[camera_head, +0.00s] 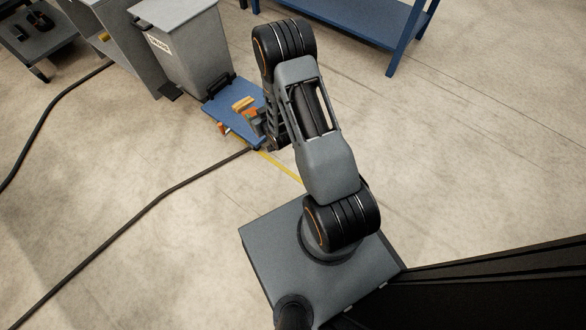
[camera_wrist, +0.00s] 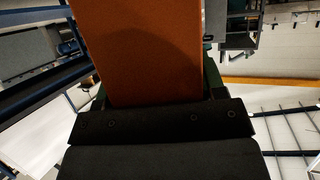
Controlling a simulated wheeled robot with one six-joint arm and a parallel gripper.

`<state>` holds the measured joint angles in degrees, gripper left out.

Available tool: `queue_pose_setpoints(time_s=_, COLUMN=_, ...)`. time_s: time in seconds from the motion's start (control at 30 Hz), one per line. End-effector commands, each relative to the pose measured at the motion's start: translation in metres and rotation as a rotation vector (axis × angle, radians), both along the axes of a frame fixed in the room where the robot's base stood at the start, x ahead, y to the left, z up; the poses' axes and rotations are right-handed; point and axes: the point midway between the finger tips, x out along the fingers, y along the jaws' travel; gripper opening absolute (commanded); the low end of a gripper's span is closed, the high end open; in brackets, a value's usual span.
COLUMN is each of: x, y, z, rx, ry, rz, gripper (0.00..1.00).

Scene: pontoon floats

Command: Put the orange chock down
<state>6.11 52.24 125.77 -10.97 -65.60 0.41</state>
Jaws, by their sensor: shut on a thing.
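The orange chock (camera_wrist: 155,50) fills the upper middle of the wrist view, held close to the dark palm of my gripper. My gripper (camera_head: 256,122) is shut on it. In the head view the gripper is at the right side of a low blue platform (camera_head: 228,112), with a small orange patch at its jaws. The arm hides part of this spot. I cannot tell whether the chock touches the platform.
A yellow-orange piece (camera_head: 243,103) lies on the platform near my gripper. A grey bin (camera_head: 186,50) stands behind it. A dark cable (camera_head: 165,190) and a yellow line (camera_head: 280,168) cross the floor. A blue bench (camera_head: 405,40) stands at the back.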

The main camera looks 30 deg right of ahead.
Motion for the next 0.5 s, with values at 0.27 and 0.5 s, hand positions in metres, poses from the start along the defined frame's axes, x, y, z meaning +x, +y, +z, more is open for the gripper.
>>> queue_pose_setpoints(time_s=0.27, x=-0.016, y=-0.053, z=-0.137, rx=0.003, ry=0.003, rz=0.175, gripper=0.26)
queue_pose_setpoints(time_s=0.5, x=-0.054, y=-0.072, z=-0.213, rx=0.001, ry=0.001, rz=0.293, gripper=0.26)
